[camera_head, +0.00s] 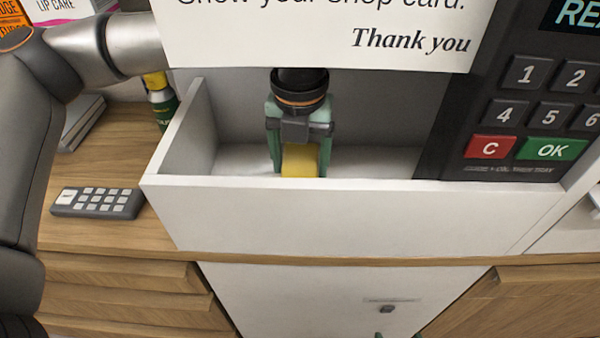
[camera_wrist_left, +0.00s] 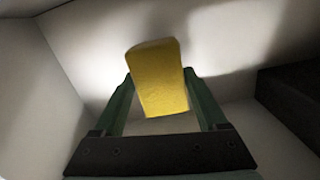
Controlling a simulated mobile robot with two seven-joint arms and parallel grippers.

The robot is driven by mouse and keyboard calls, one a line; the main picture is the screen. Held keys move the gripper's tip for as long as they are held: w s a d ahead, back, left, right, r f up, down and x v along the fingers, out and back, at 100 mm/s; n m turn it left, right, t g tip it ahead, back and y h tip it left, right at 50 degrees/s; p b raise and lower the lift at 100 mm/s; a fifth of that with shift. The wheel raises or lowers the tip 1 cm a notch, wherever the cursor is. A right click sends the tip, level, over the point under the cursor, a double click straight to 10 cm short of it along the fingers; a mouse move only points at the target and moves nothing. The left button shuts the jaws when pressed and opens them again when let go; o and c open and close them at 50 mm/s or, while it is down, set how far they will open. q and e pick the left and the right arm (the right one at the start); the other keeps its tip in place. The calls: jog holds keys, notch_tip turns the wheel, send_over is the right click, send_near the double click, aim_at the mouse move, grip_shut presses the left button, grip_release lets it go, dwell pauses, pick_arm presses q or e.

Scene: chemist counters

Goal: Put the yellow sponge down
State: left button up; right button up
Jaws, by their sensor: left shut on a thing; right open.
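The yellow sponge (camera_head: 300,160) is between the two green fingers of my left gripper (camera_head: 300,165), which is shut on it. The gripper points down inside a white open-topped box (camera_head: 340,218) on the counter. The sponge's lower part is hidden behind the box's front wall in the head view. In the left wrist view the sponge (camera_wrist_left: 160,80) sits between the fingers (camera_wrist_left: 160,95), with white walls around it. Whether it touches the box floor I cannot tell. Only the green tips of my right gripper (camera_head: 398,335) show at the bottom edge, apart from each other and empty.
A dark keypad terminal (camera_head: 530,110) stands at the box's right end. A white "Thank you" sign (camera_head: 320,35) hangs over the back. Left of the box are a small grey keypad (camera_head: 98,202) and a green bottle with a yellow cap (camera_head: 160,98).

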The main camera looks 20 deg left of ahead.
aim_at(300, 175)
pick_arm(q)
jog(key=shift+f, duration=1.6)
jog(key=o, duration=1.1)
jog(key=r, duration=1.2)
jog(key=shift+s+d+r+p, duration=0.1)
jog(key=shift+s+r+p, duration=0.1)
jog(key=shift+s+p, duration=0.2)
